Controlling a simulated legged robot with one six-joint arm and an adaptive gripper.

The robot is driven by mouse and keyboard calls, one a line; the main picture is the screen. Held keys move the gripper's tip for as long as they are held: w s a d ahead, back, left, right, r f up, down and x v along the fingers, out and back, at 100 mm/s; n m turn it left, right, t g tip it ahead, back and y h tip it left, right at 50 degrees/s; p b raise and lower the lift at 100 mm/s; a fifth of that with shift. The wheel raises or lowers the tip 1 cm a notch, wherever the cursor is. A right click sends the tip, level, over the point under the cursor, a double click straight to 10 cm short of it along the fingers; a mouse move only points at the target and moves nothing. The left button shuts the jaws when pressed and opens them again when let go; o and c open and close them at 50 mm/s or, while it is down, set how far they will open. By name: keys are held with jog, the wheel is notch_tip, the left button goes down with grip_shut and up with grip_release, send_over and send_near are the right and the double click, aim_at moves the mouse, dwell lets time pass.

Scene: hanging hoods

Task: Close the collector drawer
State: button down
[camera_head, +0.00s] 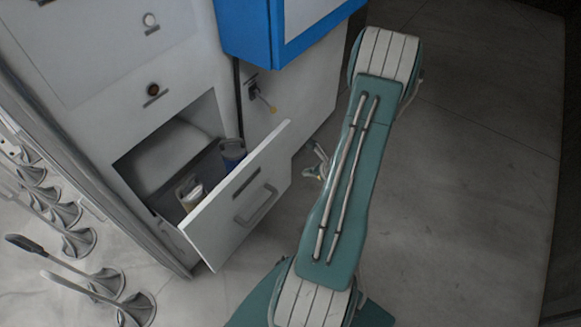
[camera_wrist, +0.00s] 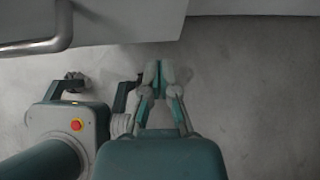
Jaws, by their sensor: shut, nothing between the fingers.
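The collector drawer (camera_head: 237,200) is pulled out of the white cabinet, with its front panel standing well clear of the opening. Its grey bar handle (camera_head: 257,204) is on the outer face. In the wrist view, a pale panel (camera_wrist: 125,22) that looks like the drawer front fills the top left, with a bar handle (camera_wrist: 62,28) at the left edge. My gripper (camera_wrist: 160,68) is shut and empty, just below that panel's edge in the picture; contact cannot be told. In the head view my arm link hides most of the gripper's area.
Inside the drawer stand a blue container (camera_head: 232,153) and a pale container (camera_head: 189,194). A blue-framed box (camera_head: 270,30) juts out above. Several metal fixtures (camera_head: 75,240) line the left. The floor (camera_head: 460,180) at right is clear.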

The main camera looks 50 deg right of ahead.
aim_at(285, 168)
jog(key=w+f, duration=0.1)
jog(key=w, duration=0.3)
jog(key=w+f, duration=0.1)
jog(key=w, duration=0.1)
jog(key=shift+a+f, duration=0.35)
jog(key=shift+w, duration=0.35)
jog(key=shift+w, duration=0.1)
